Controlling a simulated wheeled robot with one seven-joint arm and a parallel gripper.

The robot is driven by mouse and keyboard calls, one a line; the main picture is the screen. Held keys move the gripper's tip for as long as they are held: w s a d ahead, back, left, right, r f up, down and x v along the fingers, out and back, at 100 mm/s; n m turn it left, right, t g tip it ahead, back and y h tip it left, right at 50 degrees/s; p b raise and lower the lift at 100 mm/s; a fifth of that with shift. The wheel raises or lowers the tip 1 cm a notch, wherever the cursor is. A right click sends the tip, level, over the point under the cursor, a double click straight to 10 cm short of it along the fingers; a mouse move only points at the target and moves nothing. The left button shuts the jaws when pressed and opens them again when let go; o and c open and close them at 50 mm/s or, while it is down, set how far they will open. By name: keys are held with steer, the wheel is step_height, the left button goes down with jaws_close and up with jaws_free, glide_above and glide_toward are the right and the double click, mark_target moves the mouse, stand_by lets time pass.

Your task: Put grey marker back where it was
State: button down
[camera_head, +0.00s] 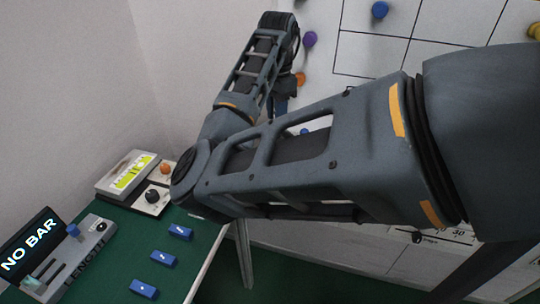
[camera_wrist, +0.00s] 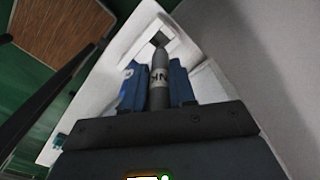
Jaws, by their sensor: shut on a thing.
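The grey marker (camera_wrist: 159,82) shows in the wrist view, a slim grey cylinder with dark lettering on a pale band. My gripper (camera_wrist: 156,85) is shut on it, one blue finger on each side. The marker's narrow far end points at a small dark-and-grey opening or recess (camera_wrist: 152,42) in a white surface (camera_wrist: 118,70). I cannot tell whether the tip touches it. In the head view my gripper (camera_head: 280,105) is partly hidden by my arm, in front of the white board (camera_head: 375,50), and the marker cannot be made out.
The board has black grid lines and coloured round pieces, including a blue one (camera_head: 380,9) and a purple one (camera_head: 310,39).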

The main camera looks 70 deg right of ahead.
step_height(320, 180, down, 9)
steer(key=shift+r, duration=0.1)
steer(key=c, duration=0.9)
jaws_free()
steer(key=shift+c, duration=0.2)
step_height(320, 180, up, 12)
steer(key=shift+p, duration=0.3)
